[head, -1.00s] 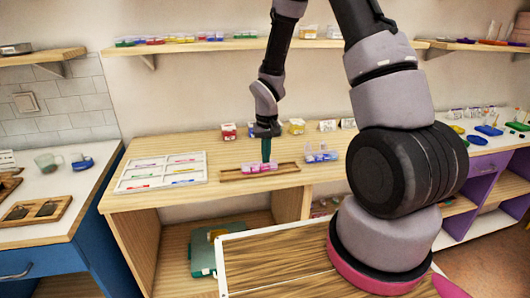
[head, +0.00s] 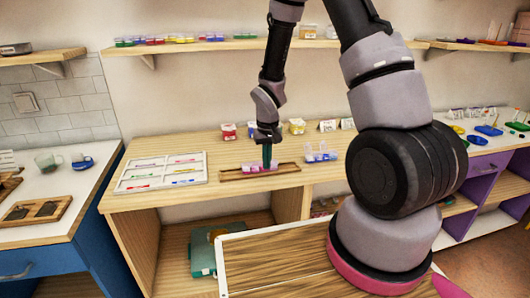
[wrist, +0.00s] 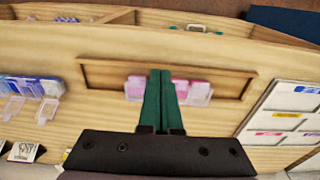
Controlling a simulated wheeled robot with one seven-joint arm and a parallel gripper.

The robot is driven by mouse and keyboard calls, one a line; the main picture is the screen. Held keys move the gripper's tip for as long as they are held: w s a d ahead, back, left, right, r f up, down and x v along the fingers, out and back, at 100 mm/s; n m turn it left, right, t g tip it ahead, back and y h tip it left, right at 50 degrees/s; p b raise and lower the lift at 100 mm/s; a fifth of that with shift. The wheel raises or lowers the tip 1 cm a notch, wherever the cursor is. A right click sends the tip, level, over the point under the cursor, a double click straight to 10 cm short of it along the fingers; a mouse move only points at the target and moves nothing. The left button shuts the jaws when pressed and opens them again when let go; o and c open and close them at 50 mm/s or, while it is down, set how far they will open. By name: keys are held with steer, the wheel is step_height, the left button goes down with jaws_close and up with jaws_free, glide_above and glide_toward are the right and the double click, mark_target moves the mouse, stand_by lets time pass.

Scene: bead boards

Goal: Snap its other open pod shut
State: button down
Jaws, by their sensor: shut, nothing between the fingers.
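A pink pod organizer (head: 251,168) lies in a shallow wooden tray (head: 230,175) on the table. In the wrist view the pink organizer (wrist: 134,88) shows on both sides of my fingers, with a pale translucent lid (wrist: 200,93) at its right end that seems to stand open towards the camera. My gripper (head: 267,164) points down at the organizer, its green fingers shut and empty. In the wrist view the shut fingers (wrist: 161,74) cover the organizer's middle. I cannot tell whether they touch it, nor how the pod behind them stands.
A white sectioned tray (head: 196,180) with coloured pieces lies left of the wooden tray. A blue organizer (wrist: 40,88) with open clear lids stands on the other side, also in the head view (head: 320,156). Small boxes (head: 297,126) line the back wall. Bare tabletop lies in front.

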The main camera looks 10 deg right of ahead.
steer(key=shift+w+r, duration=0.35)
steer(key=shift+w, duration=0.3)
steer(key=shift+w+r, duration=0.1)
steer(key=shift+r, duration=0.25)
steer(key=s+d+r+m+t, duration=0.15)
steer(key=s+r, duration=0.25)
steer(key=r, duration=0.5)
steer(key=s+d+r+t, duration=0.15)
steer(key=s+r, duration=0.25)
steer(key=r, duration=0.5)
steer(key=s+d+r+m, duration=0.1)
steer(key=s+d+r, duration=0.15)
steer(key=r, duration=0.75)
steer(key=s+r+m+t+y, duration=0.1)
steer(key=s+r+t+y, duration=0.1)
steer(key=s+r, duration=0.6)
steer(key=s+d+t, duration=0.1)
steer(key=s, duration=0.1)
steer(key=shift+s+r+m, duration=0.35)
steer(key=shift+s, duration=0.05)
